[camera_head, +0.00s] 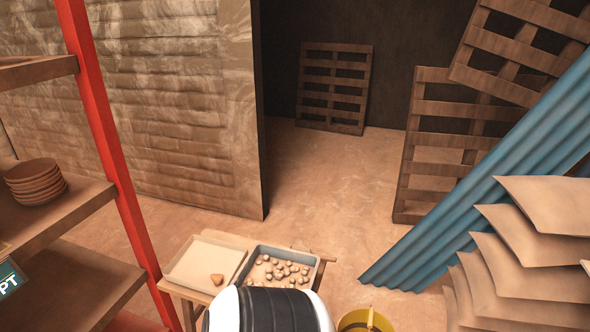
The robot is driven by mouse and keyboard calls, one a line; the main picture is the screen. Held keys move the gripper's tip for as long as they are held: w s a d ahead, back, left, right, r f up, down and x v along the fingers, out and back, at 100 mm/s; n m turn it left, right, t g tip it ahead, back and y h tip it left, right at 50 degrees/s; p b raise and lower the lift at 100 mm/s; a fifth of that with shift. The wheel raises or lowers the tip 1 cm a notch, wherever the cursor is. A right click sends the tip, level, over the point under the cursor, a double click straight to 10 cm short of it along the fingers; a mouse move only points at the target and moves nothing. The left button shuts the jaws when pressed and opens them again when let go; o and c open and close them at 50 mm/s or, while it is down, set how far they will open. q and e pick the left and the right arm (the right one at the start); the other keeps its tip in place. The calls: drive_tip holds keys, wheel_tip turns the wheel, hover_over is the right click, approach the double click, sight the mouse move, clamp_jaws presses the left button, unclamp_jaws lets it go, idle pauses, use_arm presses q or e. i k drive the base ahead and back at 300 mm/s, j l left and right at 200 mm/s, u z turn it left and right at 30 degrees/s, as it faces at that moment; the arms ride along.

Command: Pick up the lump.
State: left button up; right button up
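A small orange-brown lump (217,279) lies on the pale tray (190,262) at the left of a low wooden stand, near the bottom of the view. To its right, a grey tray (312,262) holds several small roundish pale and brown pieces. A white and black rounded shape in front covers the lower part of the grey tray and part of the stand. Neither of my grippers shows in the view.
A red-posted shelf (101,125) with stacked brown dishes (35,183) stands at the left. A yellow bucket (352,318) is at the bottom. Blue corrugated sheet (480,180) and stacked pale slabs (530,270) fill the right. Wooden pallets (334,90) lean behind; the middle floor is clear.

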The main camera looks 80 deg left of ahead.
sight(216, 278)
drive_tip(key=u, duration=3.2)
